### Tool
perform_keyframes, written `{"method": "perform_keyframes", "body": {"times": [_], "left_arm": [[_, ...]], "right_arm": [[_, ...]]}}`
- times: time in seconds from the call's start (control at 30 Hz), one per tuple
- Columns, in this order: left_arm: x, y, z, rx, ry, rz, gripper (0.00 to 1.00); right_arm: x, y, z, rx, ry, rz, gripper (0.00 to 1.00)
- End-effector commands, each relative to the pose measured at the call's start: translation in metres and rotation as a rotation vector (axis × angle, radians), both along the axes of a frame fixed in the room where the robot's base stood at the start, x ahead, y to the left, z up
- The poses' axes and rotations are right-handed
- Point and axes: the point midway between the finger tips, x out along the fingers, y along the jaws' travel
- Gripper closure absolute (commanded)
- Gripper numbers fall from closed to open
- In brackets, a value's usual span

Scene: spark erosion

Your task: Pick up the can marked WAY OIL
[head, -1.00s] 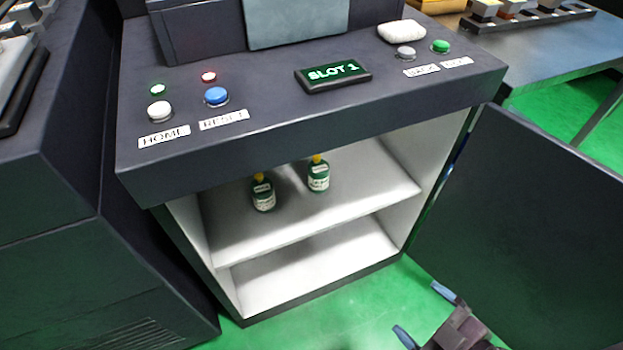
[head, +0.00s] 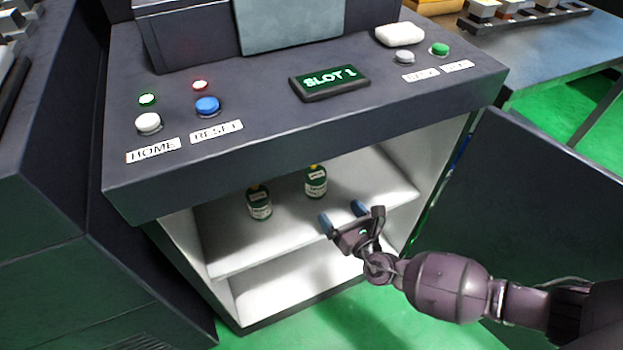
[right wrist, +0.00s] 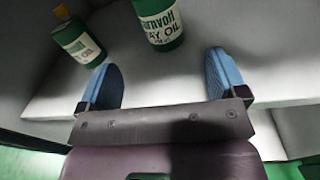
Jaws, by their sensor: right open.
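The can marked WAY OIL (right wrist: 160,25) is dark green with a white label; its top is cut off in the right wrist view. It appears to be the right one of two cans in the head view (head: 316,182), upright on the cabinet's upper shelf. My right gripper (head: 342,214) is open and empty at the shelf's front, short of the can. In the right wrist view, the can stands beyond the gap between the blue fingertips (right wrist: 161,75), not between them. My left gripper is out of view.
A similar green can (head: 259,204) stands left of the WAY OIL can; it also shows in the right wrist view (right wrist: 77,42). The shelf (head: 235,250) is otherwise clear. The control panel (head: 230,160) overhangs the opening. The open door (head: 530,200) stands at the right.

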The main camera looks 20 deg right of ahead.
Motion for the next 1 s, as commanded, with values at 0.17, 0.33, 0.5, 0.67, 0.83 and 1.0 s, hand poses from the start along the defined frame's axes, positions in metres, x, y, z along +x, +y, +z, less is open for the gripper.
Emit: {"method": "perform_keyframes", "body": {"times": [0.17, 0.33, 0.5, 0.67, 0.83, 1.0], "left_arm": [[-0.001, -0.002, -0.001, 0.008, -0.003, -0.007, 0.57], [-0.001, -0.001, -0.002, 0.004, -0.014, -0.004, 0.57], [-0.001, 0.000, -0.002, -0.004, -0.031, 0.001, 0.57], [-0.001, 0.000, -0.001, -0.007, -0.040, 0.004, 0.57], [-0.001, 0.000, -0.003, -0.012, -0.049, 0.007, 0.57], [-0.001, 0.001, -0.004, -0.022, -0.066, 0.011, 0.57]], "right_arm": [[0.016, 0.000, 0.001, -0.128, -0.058, 0.025, 0.09], [0.036, 0.003, 0.000, -0.134, -0.060, 0.026, 0.09], [0.058, 0.007, -0.001, -0.131, -0.057, 0.025, 0.09], [0.069, 0.008, 0.001, -0.130, -0.058, 0.025, 0.09], [0.083, 0.010, 0.002, -0.129, -0.059, 0.025, 0.09], [0.106, 0.013, 0.002, -0.129, -0.056, 0.025, 0.09]]}}
